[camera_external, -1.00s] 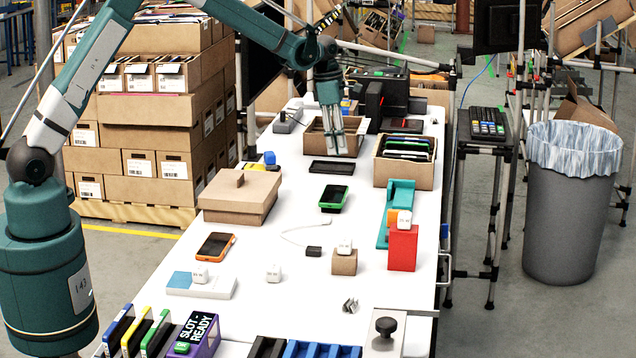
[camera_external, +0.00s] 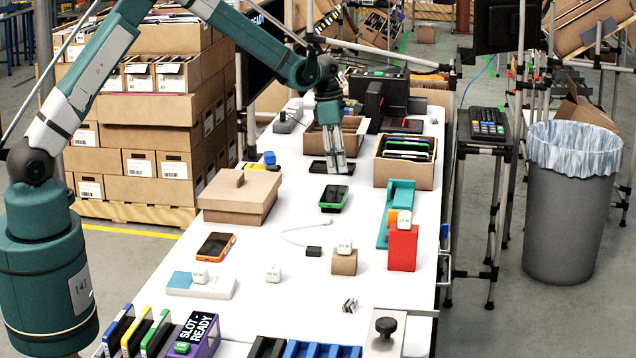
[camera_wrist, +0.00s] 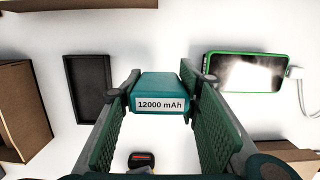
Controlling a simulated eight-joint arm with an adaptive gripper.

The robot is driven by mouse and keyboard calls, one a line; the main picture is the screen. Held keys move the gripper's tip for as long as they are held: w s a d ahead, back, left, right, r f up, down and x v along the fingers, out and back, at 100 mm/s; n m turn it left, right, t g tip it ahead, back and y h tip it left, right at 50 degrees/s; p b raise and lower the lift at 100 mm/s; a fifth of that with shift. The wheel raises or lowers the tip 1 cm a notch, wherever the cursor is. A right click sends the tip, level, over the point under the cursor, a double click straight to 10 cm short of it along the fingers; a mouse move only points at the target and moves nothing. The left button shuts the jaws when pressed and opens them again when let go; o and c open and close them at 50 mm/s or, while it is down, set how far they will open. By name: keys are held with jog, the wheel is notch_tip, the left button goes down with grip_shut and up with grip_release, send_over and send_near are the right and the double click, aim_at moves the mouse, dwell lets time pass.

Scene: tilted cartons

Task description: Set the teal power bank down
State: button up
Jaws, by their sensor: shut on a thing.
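The teal power bank (camera_wrist: 160,91), labelled "12000 mAh", is between my gripper's two green-padded fingers in the wrist view. My gripper (camera_wrist: 160,110) is shut on it. In the external view my gripper (camera_external: 339,168) points down over the white table beside the black shallow tray (camera_external: 318,167); the power bank cannot be made out there. The tray also shows in the wrist view (camera_wrist: 89,88), empty and left of the power bank. I cannot tell whether the power bank touches the table.
A green-edged phone (camera_wrist: 246,72) with a white cable plug lies right of my gripper in the wrist view, and in front of it in the external view (camera_external: 334,197). An open carton (camera_external: 350,134) stands behind. A carton of files (camera_external: 400,175) stands to the right.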

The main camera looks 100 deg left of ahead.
jog(key=shift+f, duration=0.5)
jog(key=shift+f, duration=1.85)
jog(key=shift+f, duration=0.15)
jog(key=o, duration=1)
jog(key=shift+c, duration=0.2)
jog(key=shift+r, duration=0.2)
notch_tip(320, 180, up, 12)
jog(key=s, duration=0.1)
jog(key=shift+s, duration=0.4)
jog(key=shift+f, duration=0.1)
